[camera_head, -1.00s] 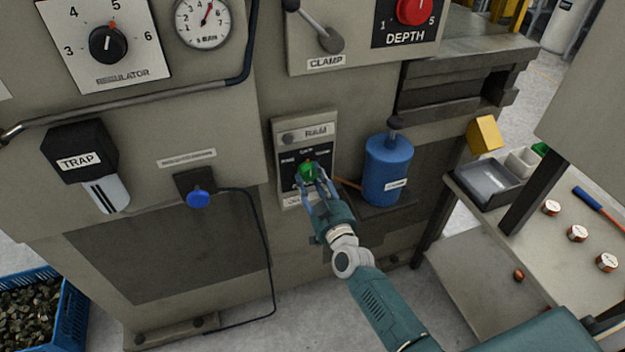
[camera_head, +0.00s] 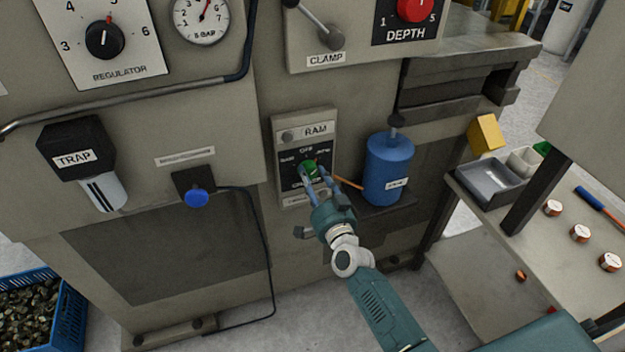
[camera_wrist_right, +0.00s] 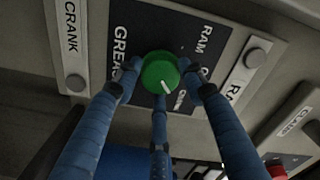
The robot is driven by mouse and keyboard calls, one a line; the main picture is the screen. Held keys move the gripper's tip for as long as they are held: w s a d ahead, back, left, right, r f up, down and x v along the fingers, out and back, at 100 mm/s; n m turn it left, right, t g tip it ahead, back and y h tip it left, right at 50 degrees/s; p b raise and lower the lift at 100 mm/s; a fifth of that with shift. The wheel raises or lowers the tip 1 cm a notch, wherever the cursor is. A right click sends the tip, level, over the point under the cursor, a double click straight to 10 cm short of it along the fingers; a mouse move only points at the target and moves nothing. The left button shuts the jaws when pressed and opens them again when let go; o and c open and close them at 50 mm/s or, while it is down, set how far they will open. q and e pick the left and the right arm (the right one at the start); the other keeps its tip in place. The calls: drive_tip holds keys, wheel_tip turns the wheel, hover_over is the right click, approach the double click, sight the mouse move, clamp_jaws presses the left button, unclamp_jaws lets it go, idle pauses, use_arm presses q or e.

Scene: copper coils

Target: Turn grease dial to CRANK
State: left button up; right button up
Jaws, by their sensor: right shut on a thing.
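A green round dial (camera_head: 308,168) sits on a dark face of the small RAM panel (camera_head: 290,195) on the machine front. In the right wrist view the dial (camera_wrist_right: 160,72) has a white pointer mark, aimed at a partly hidden label (camera_wrist_right: 182,99) on the panel's right side. That label seems to read CRANK, but it is small. RAM is on the dial's other side, and a cut-off GREA... label lies below it. My right gripper (camera_head: 312,178) is shut on the dial, its blue fingers around the rim. My left gripper is not in view.
A blue canister (camera_head: 387,172) stands on a ledge just right of the panel. The CLAMP lever (camera_head: 322,32) and red DEPTH knob (camera_head: 416,8) are above.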

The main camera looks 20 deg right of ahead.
drive_tip(key=shift+s+a+f+m, duration=0.1)
drive_tip(key=shift+a+f+m, duration=0.05)
drive_tip(key=shift+m, duration=0.4)
drive_tip(key=shift+a+f+m, duration=0.1)
drive_tip(key=shift+f+m, duration=0.05)
drive_tip(key=shift+m, duration=0.4)
drive_tip(key=o, duration=1.2)
drive_tip(key=shift+a, duration=0.1)
drive_tip(key=shift+c, duration=0.2)
drive_tip(key=shift+r, duration=0.15)
drive_tip(key=s, duration=1.2)
drive_tip(key=shift+d, duration=0.25)
